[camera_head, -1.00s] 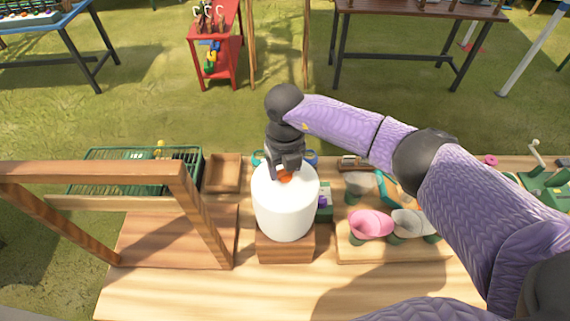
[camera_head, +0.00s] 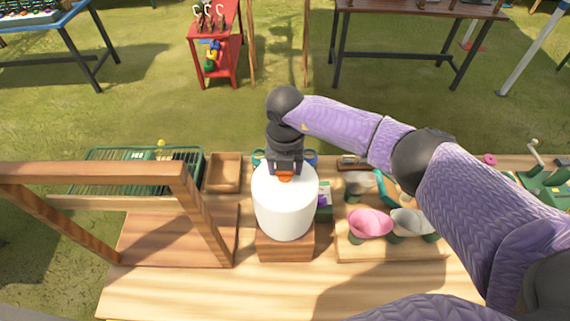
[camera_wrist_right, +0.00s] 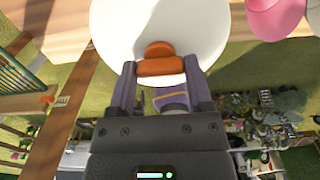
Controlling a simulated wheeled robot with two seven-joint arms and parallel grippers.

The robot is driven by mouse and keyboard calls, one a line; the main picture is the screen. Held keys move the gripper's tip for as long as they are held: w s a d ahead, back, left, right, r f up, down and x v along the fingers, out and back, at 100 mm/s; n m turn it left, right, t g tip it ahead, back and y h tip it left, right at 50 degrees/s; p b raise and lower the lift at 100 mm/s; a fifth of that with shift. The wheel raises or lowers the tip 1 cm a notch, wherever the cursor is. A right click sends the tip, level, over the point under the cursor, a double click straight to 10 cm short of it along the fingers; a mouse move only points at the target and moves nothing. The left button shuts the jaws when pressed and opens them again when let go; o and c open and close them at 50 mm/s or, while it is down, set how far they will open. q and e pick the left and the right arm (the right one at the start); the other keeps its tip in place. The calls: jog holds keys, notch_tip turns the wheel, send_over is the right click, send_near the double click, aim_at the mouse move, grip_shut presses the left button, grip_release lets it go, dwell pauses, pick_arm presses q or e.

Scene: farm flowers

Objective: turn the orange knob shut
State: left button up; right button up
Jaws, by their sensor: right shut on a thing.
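The orange knob (camera_head: 285,177) sits on top of a white cylinder (camera_head: 285,211) that stands on a wooden block (camera_head: 285,246). My right gripper (camera_head: 286,172) comes down over the knob from above and behind, and is shut on it. In the right wrist view the orange knob (camera_wrist_right: 160,62) lies between the two fingers of my right gripper (camera_wrist_right: 160,72), against the white cylinder (camera_wrist_right: 165,25). The fingers hide part of the knob in the head view. My left gripper is not in view.
A wooden frame (camera_head: 185,205) stands left of the cylinder. A green crate (camera_head: 130,165) and a small wooden tray (camera_head: 224,172) are behind it. Pink (camera_head: 369,223) and grey (camera_head: 410,222) cups stand on a board to the right. The table front is clear.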

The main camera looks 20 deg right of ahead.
jog(key=shift+r, duration=0.1)
jog(key=o, duration=1.3)
notch_tip(320, 180, up, 10)
jog(key=shift+f+b, duration=0.1)
jog(key=shift+b, duration=0.6)
